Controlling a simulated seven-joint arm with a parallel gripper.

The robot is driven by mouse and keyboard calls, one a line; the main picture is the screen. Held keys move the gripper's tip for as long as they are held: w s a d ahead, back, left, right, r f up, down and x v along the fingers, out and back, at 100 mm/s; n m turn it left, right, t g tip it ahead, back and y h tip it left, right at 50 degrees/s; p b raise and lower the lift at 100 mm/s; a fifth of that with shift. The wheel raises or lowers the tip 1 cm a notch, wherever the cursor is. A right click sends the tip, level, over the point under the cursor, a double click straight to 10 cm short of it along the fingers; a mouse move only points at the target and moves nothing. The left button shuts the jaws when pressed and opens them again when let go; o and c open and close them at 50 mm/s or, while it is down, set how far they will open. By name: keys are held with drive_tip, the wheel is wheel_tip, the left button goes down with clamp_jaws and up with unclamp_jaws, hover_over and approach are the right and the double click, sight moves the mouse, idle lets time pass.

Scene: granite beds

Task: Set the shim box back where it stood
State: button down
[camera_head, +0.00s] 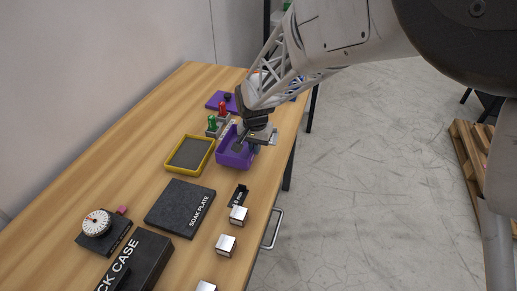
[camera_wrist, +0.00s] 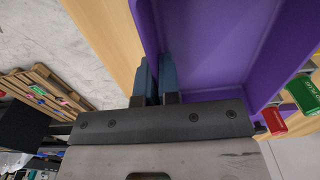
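A purple open-topped box (camera_head: 234,158), which I take to be the shim box, is at the right side of the wooden table; I see no label on it. My gripper (camera_head: 257,143) is at the box's right-hand wall. In the wrist view, my gripper's two blue fingers (camera_wrist: 155,78) straddle one purple wall of the box (camera_wrist: 205,45) and appear closed on it. The inside of the box shows a plain purple floor in that view. I cannot tell whether its base touches the table.
A yellow-rimmed tray (camera_head: 190,154) is left of the box. Red and green pieces (camera_head: 217,121) stand behind it, and a purple plate (camera_head: 220,101) lies further back. The black soak plate (camera_head: 180,207), a small black label (camera_head: 239,196) and metal blocks (camera_head: 226,245) are nearer.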

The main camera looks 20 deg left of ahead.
drive_tip(key=shift+f, duration=1.55)
drive_tip(key=shift+f, duration=0.15)
drive_tip(key=c, duration=1.3)
unclamp_jaws()
drive_tip(key=shift+c, duration=0.2)
wheel_tip(320, 180, up, 12)
drive_tip(key=shift+r, duration=0.15)
drive_tip(key=shift+d, duration=0.1)
